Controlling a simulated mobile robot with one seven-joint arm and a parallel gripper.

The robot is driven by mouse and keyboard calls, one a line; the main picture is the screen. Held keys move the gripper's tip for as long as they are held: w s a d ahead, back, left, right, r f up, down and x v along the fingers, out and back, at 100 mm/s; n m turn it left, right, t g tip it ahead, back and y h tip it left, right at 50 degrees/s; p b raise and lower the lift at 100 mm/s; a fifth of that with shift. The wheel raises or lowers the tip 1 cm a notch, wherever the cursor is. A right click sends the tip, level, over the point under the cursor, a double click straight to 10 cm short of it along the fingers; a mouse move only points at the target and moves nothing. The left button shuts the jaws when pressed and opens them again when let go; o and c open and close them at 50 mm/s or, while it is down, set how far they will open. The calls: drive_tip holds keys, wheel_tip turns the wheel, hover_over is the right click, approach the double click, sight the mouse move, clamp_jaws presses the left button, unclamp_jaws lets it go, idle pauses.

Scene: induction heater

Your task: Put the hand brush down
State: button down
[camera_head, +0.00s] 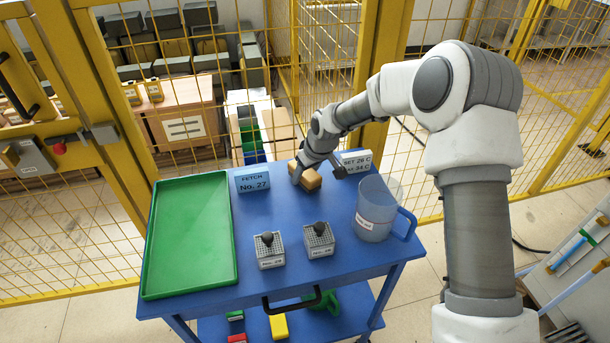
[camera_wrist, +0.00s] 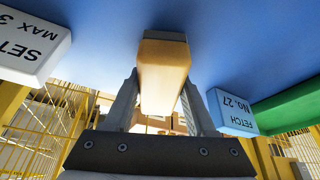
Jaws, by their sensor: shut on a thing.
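The hand brush (camera_head: 309,180) shows as a tan, wooden-looking block at the back of the blue cart top (camera_head: 335,262). My gripper (camera_head: 303,172) is shut on it. In the wrist view the brush (camera_wrist: 163,75) lies between the two fingers of my gripper (camera_wrist: 161,100), its far end close to the blue surface. I cannot tell whether the brush touches the cart top.
A "FETCH No. 27" block (camera_head: 252,180) stands left of the brush, a "SET" sign block (camera_head: 355,160) right. A green tray (camera_head: 190,235) covers the cart's left side. A clear jug (camera_head: 375,210) and two small grey boxes (camera_head: 270,250) (camera_head: 319,239) stand nearer. Yellow mesh fence (camera_head: 330,60) rises behind.

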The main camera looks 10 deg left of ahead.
drive_tip(key=shift+f, duration=0.1)
drive_tip(key=shift+f, duration=0.15)
drive_tip(key=shift+c, duration=1.1)
unclamp_jaws()
drive_tip(key=shift+r, duration=0.4)
drive_tip(key=p+v, duration=0.2)
drive_tip(key=v, duration=0.9)
drive_tip(key=shift+s+d+r, duration=0.15)
drive_tip(key=shift+d+r, duration=0.1)
drive_tip(key=shift+r, duration=0.05)
